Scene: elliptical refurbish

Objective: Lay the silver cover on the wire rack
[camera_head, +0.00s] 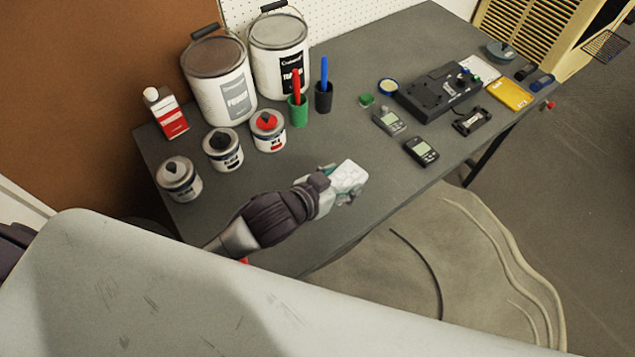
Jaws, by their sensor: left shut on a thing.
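My left gripper (341,186) is over the front part of the grey table and is shut on a small pale silver piece, which looks like the silver cover (349,175). The gripper hides part of the cover. A dark wire rack (606,46) shows at the far upper right, beside the cream cabinet and well away from the gripper. My right gripper is out of view.
Paint cans (219,84), smaller tins (180,180) and a red-and-white bottle (166,112) stand at the table's back left. A black device (440,92), handheld meters (422,151) and a yellow case (509,94) lie to the right. The table (340,228) is clear around the gripper.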

